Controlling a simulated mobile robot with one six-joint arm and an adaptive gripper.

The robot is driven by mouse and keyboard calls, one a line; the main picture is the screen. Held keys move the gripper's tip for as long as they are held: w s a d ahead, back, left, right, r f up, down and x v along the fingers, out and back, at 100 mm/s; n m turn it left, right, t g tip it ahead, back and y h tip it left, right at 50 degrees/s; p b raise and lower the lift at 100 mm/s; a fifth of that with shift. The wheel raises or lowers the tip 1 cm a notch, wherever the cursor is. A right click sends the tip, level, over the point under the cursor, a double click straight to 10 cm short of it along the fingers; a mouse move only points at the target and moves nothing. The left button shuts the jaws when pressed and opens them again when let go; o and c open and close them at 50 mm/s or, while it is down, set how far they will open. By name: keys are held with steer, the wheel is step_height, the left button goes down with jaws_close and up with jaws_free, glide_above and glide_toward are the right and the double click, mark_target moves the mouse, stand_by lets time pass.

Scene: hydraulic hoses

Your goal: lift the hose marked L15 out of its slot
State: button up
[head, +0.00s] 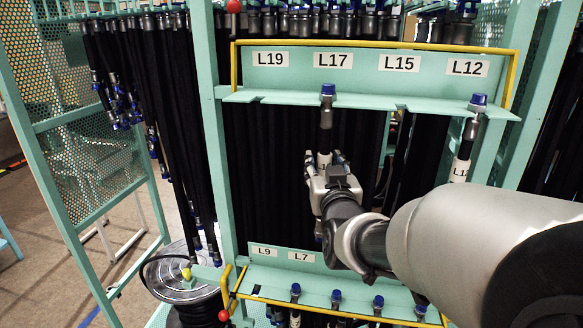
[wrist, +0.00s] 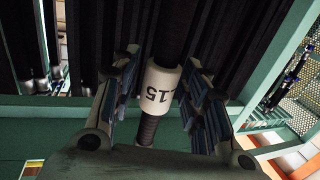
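The hose marked L15 (head: 326,117) hangs upright with its blue-capped end at the green slotted shelf, below the L17 plate. My gripper (head: 318,172) is at the label height, below the shelf. In the wrist view my fingers (wrist: 163,85) stand on both sides of the label, very close to it; whether they touch it is unclear. The shelf notch under the L15 plate (head: 399,63) looks empty.
A hose marked L12 (head: 470,133) hangs at the shelf's right. The green shelf (head: 280,98) has a yellow rail around its plate. Black hoses (head: 262,170) hang close behind my gripper. A lower rack (head: 310,279) with several blue-capped ends is below.

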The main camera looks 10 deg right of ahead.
jaws_close()
steer(key=shift+r, duration=0.15)
stand_by(0.5)
steer(key=shift+r+b, duration=0.15)
steer(key=shift+b, duration=0.2)
steer(key=s+a+b, duration=0.1)
steer(key=s+a, duration=0.1)
steer(key=s, duration=0.6)
steer(key=s+a+b, duration=0.2)
steer(key=s+a, duration=0.1)
steer(key=s, duration=0.6)
steer(key=shift+a, duration=0.3)
